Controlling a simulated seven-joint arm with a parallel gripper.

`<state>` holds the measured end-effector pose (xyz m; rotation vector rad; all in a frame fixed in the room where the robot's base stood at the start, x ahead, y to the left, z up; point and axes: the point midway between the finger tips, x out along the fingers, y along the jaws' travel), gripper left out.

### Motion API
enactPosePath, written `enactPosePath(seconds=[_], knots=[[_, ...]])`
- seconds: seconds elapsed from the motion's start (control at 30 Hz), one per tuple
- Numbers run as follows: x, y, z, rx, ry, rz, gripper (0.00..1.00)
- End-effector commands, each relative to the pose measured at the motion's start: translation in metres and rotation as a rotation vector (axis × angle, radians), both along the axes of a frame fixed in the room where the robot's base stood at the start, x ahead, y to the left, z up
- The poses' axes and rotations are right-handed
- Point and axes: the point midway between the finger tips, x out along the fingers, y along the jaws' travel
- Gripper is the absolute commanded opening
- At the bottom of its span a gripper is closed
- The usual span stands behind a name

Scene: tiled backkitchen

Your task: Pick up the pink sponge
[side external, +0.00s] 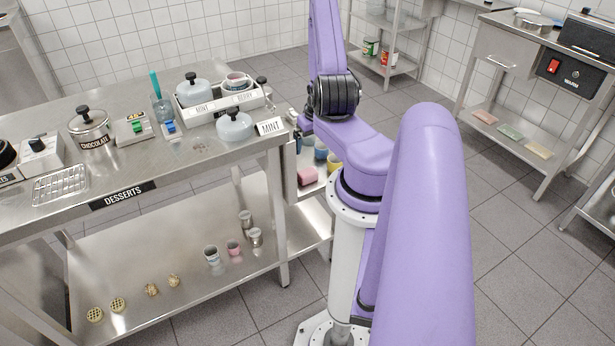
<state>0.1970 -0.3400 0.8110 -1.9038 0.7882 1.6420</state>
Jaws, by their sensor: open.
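A small pink block (307,176), which looks like the pink sponge, lies on a shelf right of the steel counter, just left of my arm's column. A blue cup (320,152) and a yellow container (334,162) stand close behind it. Another flat, dull pink piece (484,117) lies on the lower shelf at the far right, beside a green one (510,131) and a tan one (538,151). I cannot tell for certain which pink piece is the sponge. My gripper is not visible in this view; only my purple arm links show.
The steel counter (60,200) on the left holds pots, a white caddy (220,108) and a wire rack (61,190). Its lower shelf (150,255) carries small cups and pastries. Tiled floor (520,255) is open at the right.

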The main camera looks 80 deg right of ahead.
Motion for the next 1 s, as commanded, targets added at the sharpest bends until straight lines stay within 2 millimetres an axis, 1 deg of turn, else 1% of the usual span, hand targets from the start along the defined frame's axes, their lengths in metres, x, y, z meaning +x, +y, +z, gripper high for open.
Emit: enactPosePath(seconds=[0.03, 0.6, 0.77, 1.0], knots=[[0.0, 0.001, -0.007, 0.003, 0.002, 0.001, 1.0], [0.009, -0.008, -0.083, 0.0, 0.0, 0.002, 1.0], [0.011, -0.011, -0.098, -0.002, -0.001, 0.002, 1.0], [0.013, -0.012, -0.109, -0.003, -0.001, 0.002, 1.0]])
